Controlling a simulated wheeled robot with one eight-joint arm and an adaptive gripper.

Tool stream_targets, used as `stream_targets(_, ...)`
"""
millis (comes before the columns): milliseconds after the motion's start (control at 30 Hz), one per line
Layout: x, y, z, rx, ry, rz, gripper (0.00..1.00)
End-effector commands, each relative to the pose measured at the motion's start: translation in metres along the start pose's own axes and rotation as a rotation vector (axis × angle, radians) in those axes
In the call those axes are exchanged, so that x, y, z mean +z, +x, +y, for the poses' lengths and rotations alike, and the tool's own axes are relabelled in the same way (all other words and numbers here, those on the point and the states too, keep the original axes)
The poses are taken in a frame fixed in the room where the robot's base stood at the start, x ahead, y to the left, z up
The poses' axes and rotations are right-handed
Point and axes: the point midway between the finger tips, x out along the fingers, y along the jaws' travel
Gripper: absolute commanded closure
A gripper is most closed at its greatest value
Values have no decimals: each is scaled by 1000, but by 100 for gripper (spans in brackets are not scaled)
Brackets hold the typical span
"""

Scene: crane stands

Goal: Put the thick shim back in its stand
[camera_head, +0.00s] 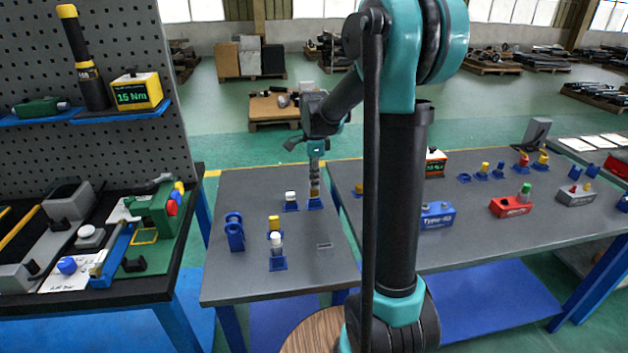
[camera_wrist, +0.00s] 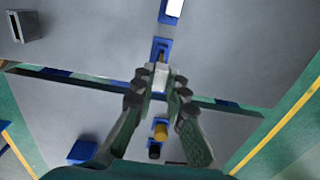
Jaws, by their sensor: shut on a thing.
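My gripper (camera_head: 315,168) points down over the far part of the small grey table, just above a blue stand (camera_head: 315,204). A yellowish part shows between the fingertips and that stand. In the wrist view my gripper (camera_wrist: 160,82) is shut on a pale piece, taken as the thick shim (camera_wrist: 161,71). I cannot tell whether the held piece touches or sits in the stand. The fingers hide much of it.
The right table carries a blue box (camera_head: 437,215) and a red box (camera_head: 511,206).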

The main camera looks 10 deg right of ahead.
Motion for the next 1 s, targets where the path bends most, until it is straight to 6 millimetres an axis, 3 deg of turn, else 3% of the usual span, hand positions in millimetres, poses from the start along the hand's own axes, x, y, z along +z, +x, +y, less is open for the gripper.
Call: stream_targets(1000,0,35,0,0,0,0,100)
